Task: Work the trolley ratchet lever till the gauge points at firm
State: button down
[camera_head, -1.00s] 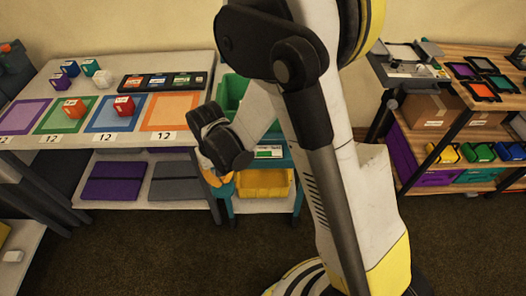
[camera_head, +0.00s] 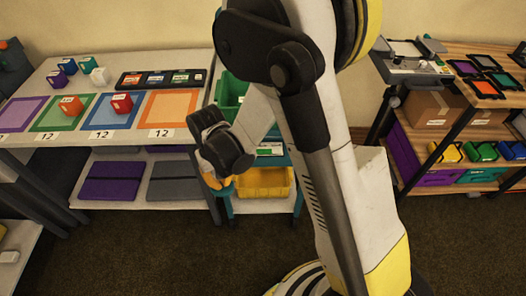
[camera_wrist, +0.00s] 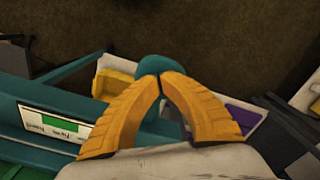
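The teal trolley (camera_head: 228,206) stands behind my arm in the head view, with a white and green gauge label (camera_head: 270,149) on it. In the wrist view the gauge plate (camera_wrist: 58,122) lies left of my fingers; its lettering is too small to read and no pointer can be made out. A rounded teal part, perhaps the ratchet lever (camera_wrist: 159,66), shows just beyond and between my fingers. My gripper (camera_wrist: 160,77) has its orange fingertips together right at this part; I see no clear grip on it. In the head view my wrist mostly hides the gripper.
A green bin (camera_head: 231,92) and a yellow bin (camera_head: 264,183) sit in the trolley. A table (camera_head: 60,138) with coloured squares and cubes stands close on the left. A wooden shelf (camera_head: 440,150) stands at the right. Dark floor is free in front.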

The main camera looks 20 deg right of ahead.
jog(key=shift+f+b, duration=0.95)
jog(key=shift+f, duration=1.2)
notch_tip(320, 180, up, 9)
jog(key=p, duration=0.6)
jog(key=shift+r, duration=0.1)
